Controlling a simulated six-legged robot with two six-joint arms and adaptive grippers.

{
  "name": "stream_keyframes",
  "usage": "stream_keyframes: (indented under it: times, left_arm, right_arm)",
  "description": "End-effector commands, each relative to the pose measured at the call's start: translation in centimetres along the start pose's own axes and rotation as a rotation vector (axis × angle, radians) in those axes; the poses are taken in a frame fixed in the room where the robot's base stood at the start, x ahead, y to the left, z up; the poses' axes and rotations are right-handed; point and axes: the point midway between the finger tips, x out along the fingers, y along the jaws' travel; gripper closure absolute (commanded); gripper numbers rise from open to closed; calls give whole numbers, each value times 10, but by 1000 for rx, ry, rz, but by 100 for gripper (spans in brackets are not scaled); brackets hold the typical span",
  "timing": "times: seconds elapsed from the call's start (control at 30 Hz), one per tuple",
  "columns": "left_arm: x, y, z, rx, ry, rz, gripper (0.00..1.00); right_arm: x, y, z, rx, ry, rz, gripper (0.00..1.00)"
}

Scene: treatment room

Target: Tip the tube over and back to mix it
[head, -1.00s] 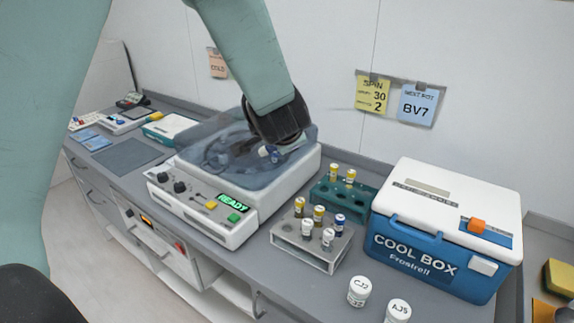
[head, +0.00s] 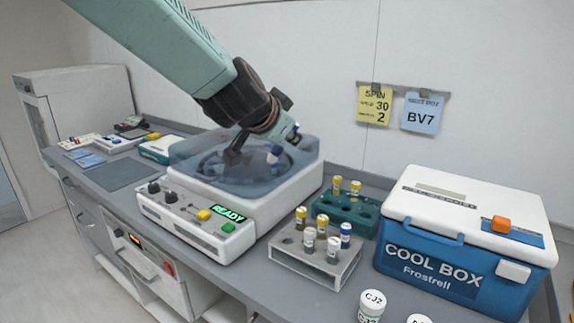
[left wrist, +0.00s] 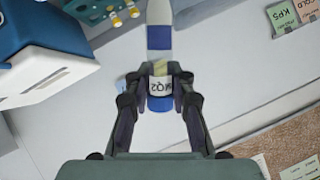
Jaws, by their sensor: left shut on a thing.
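My left gripper (head: 282,140) is above the back right part of the centrifuge's clear lid. In the left wrist view the gripper (left wrist: 159,95) is shut on a tube (left wrist: 160,86) with a white label ending in "Q2" and a blue end toward the camera. In the head view the tube (head: 275,153) shows only as a small blue and white piece, partly hidden by the gripper, so its tilt is hard to tell. A pale shape with a blue band (left wrist: 159,38) lies just beyond it; I cannot tell what it is. My right gripper is not in view.
The centrifuge (head: 195,215) shows READY. A grey rack (head: 300,262) holds several capped tubes. A green rack (head: 368,216) stands behind it. A cool box (head: 435,255) is at the right and a white-capped pot (head: 372,303) at the front.

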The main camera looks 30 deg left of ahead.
Motion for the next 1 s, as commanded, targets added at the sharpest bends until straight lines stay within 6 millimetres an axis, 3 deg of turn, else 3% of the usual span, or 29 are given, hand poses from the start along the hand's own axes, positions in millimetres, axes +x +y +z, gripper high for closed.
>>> stream_keyframes:
  times: [0.03,0.37,0.7,0.87,1.0]
  left_arm:
    - [2,2,3,-17,13,4,97]
    - [2,1,3,-140,100,43,97]
    - [-1,-1,-1,-232,160,74,97]
    - [1,1,3,-322,225,101,97]
    - [1,0,2,-395,274,122,97]
  right_arm:
    - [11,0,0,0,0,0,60]
    - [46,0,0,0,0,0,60]
    - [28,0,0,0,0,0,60]
    - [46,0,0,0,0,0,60]
    - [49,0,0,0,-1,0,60]
